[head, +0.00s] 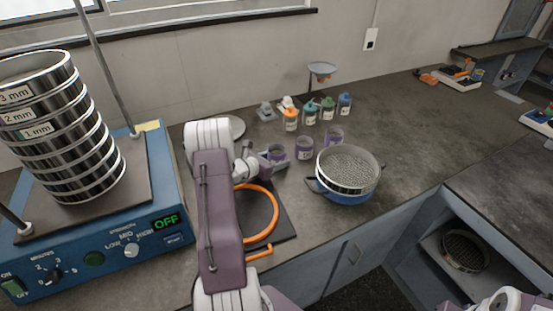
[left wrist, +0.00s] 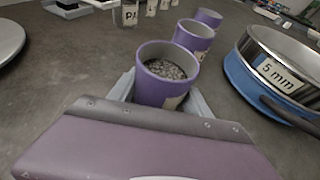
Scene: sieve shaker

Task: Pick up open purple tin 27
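Three purple tins stand in a row on the bench. The nearest purple tin (head: 276,152) is open at the top. In the left wrist view this tin (left wrist: 165,88) is upright and holds dark grains. My left gripper (head: 272,162) has its grey fingers on either side of this tin; whether they press on it I cannot tell. A second purple tin (head: 304,148) and a third purple tin (head: 334,135) stand to the right, clear of the gripper. I cannot read the number 27 on any tin. My right gripper is not in view.
A sieve in a blue pan (head: 345,190) stands right of the tins. Several small jars (head: 310,115) stand behind them. An orange ring (head: 262,220) lies on a dark mat near my left arm. The shaker (head: 150,225) with stacked sieves is at the left.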

